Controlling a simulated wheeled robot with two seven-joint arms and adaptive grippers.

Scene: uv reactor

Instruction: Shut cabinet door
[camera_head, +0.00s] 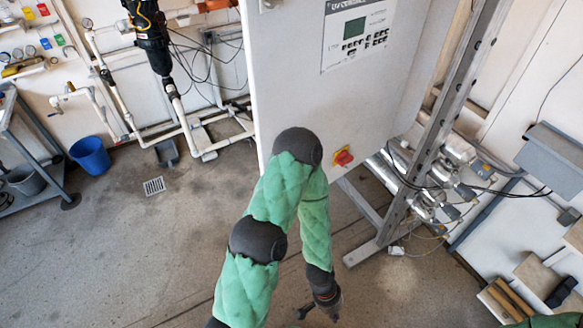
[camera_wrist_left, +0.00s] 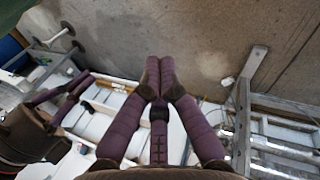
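The white cabinet (camera_head: 290,75) stands at the centre of the head view, with a display and keypad panel (camera_head: 357,32) and a red and yellow switch (camera_head: 343,157) on its front. I cannot tell from these views how far its door stands open. My left arm reaches up across the lower front of the cabinet. My left gripper (camera_head: 322,306) hangs low in front of it, over the floor. In the left wrist view the purple fingers of the left gripper (camera_wrist_left: 159,70) meet at their tips, with nothing seen between them.
A metal ladder-like frame (camera_head: 437,125) and silver pipes (camera_head: 415,188) stand right of the cabinet. White pipes (camera_head: 188,128) and a blue bucket (camera_head: 91,155) are at left. Wooden blocks (camera_head: 537,275) lie at lower right. The floor (camera_head: 140,250) at lower left is clear.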

